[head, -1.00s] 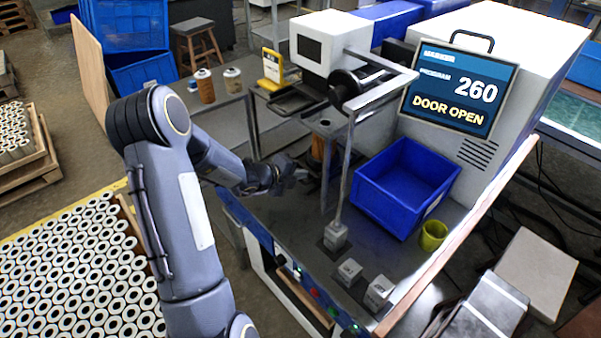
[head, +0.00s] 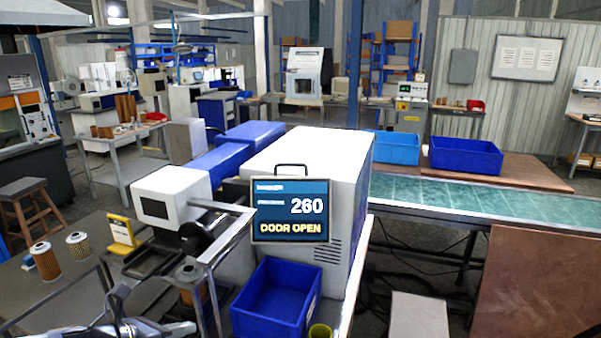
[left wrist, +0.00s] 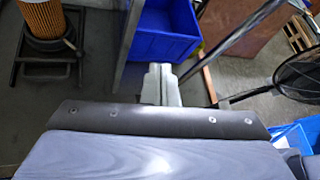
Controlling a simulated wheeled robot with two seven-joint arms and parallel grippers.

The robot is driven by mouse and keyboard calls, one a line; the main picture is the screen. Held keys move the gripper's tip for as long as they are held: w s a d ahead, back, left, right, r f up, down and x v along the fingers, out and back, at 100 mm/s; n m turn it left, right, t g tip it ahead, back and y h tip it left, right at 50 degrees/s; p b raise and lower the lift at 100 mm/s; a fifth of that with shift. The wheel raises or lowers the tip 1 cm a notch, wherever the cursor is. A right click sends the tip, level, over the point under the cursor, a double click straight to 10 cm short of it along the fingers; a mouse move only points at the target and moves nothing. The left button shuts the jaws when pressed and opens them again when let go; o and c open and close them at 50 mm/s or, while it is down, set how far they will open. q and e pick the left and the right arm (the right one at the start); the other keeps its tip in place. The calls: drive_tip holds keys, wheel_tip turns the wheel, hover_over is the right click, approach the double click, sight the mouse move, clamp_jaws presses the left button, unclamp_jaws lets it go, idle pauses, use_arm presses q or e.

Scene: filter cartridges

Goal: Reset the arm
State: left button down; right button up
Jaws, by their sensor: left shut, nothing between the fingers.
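My left gripper (head: 180,328) shows at the bottom left edge of the head view, with most of its arm out of the picture. In the left wrist view its two fingers (left wrist: 161,84) are together with nothing between them. An orange pleated filter cartridge (left wrist: 42,18) stands on a dark round base at the upper left of that view, apart from the fingers. A blue bin (head: 277,298) stands to the right of my gripper in the head view. My right gripper is not in view.
Two filters stand on a side table at left, one brown (head: 45,262) and one pale (head: 78,246). A green-topped conveyor (head: 480,196) runs at right.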

use_arm(q)
drive_tip(key=s+d+r+m+g, duration=0.2)
drive_tip(key=s+d+m, duration=0.1)
drive_tip(key=s+m, duration=0.55)
drive_tip(key=s+d+r+m+g, duration=0.15)
drive_tip(key=s+d+m, duration=0.35)
drive_tip(key=m, duration=0.6)
drive_tip(key=s+a+f+m+y, duration=0.2)
drive_tip(key=s+a+m+y, duration=0.2)
drive_tip(key=s+m, duration=0.4)
drive_tip(key=m, duration=0.3)
drive_tip(key=shift+s, duration=0.35)
